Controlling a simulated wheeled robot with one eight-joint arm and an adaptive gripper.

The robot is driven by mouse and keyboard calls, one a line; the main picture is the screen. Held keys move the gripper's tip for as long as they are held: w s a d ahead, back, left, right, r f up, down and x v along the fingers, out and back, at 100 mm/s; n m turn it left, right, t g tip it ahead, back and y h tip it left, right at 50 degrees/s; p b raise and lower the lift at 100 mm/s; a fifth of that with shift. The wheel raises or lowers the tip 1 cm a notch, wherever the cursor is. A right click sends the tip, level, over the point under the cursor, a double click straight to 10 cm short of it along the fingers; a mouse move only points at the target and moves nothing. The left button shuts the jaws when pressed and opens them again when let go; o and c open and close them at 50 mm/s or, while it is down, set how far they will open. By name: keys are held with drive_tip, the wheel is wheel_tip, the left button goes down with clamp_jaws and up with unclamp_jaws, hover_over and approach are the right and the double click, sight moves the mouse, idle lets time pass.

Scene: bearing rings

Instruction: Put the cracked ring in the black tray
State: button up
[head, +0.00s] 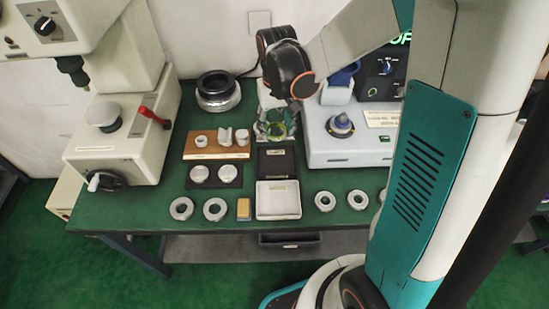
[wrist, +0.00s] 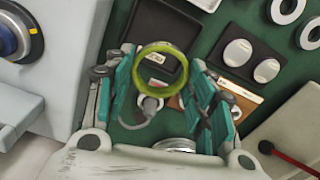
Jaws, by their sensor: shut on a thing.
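My gripper (head: 275,126) is over the back middle of the table in the head view. In the wrist view my gripper (wrist: 160,72) is shut on a glowing yellow-green ring (wrist: 160,46), held between its teal fingers. I cannot make out a crack on it. The same ring shows as a green patch (head: 284,118) in the head view, partly hidden by the fingers. The black tray (head: 278,163) lies in front of my gripper, behind the white tray (head: 278,199). The black tray (wrist: 168,30) looks empty and lies beyond the held ring in the wrist view.
Several grey rings, such as one at left (head: 206,210) and one at right (head: 317,201), lie along the front edge. A wooden block (head: 216,153) with small parts stands left of the black tray. A grey instrument box (head: 345,157) stands close on the right.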

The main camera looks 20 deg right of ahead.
sight(276, 162)
wheel_tip(276, 162, down, 14)
drive_tip(key=b, duration=0.4)
drive_tip(key=shift+f+b, duration=0.2)
drive_tip(key=shift+b, duration=0.15)
drive_tip(key=o, duration=1.1)
wheel_tip(276, 162, up, 13)
drive_tip(key=p, duration=0.4)
drive_tip(key=shift+s+f, duration=0.1)
drive_tip(key=shift+f, duration=0.1)
drive_tip(key=shift+s+r+n+t, duration=0.2)
drive_tip(key=shift+s+r+t, duration=1)
drive_tip(key=shift+s+r, duration=1.35)
drive_tip(key=shift+s+r+n+t, duration=0.2)
drive_tip(key=shift+s+r+t, duration=1)
drive_tip(key=shift+s+r, duration=1.4)
drive_tip(key=shift+s+r+n+t, duration=0.2)
drive_tip(key=shift+s+r+t, duration=1)
drive_tip(key=shift+s+r, duration=1.35)
